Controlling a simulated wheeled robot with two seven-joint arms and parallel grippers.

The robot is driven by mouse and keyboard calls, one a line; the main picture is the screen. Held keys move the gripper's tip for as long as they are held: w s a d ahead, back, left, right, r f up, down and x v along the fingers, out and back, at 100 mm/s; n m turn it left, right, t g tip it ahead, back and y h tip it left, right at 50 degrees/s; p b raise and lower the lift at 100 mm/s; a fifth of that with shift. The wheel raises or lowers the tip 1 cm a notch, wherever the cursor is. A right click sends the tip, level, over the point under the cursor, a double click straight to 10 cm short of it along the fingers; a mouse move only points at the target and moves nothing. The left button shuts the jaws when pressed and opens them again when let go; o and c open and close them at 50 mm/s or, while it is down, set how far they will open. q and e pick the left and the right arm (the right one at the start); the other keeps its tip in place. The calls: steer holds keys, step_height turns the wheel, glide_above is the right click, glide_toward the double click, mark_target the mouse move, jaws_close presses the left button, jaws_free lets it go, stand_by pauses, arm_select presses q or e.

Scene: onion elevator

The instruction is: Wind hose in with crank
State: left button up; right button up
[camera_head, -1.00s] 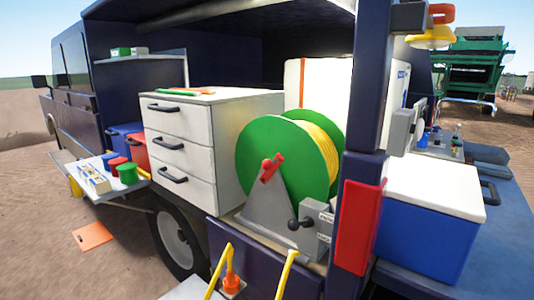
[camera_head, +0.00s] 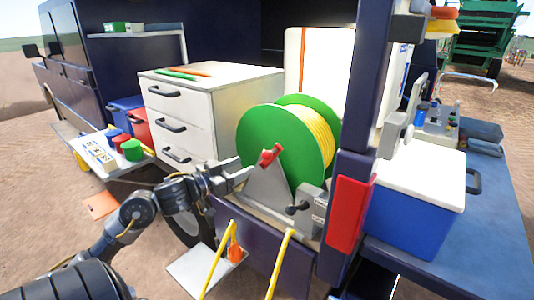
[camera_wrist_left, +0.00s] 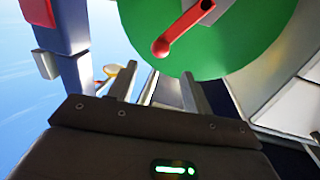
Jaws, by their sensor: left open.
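A green hose reel (camera_head: 262,135) wound with yellow hose (camera_head: 318,130) stands on a grey stand (camera_head: 268,188) in the back of the truck. Its red crank (camera_head: 270,155) is on the near face of the reel; the crank also shows in the left wrist view (camera_wrist_left: 182,30), beyond the fingers. My left gripper (camera_head: 248,178) is just left of the crank and lower, open and empty. In the left wrist view its two fingers (camera_wrist_left: 157,88) are apart with nothing between them. My right gripper is not in view.
A white drawer cabinet (camera_head: 195,110) stands left of the reel. A dark lever (camera_head: 297,208) on a grey box sits low to the right. A dark post with a red panel (camera_head: 349,213) and a blue cooler (camera_head: 410,215) stand further right. Yellow rails (camera_head: 279,262) rise in front.

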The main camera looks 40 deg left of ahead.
mark_target(263, 156)
arm_select(q)
steer(key=w, duration=0.3)
steer(key=w+d+p, duration=0.1)
steer(key=w, duration=0.2)
steer(key=w+p, duration=0.1)
steer(key=w, duration=0.2)
steer(key=shift+d+r, duration=0.1)
steer(key=shift+d, duration=0.05)
steer(key=shift+w+d, duration=0.15)
steer(key=shift+w, duration=0.65)
jaws_close()
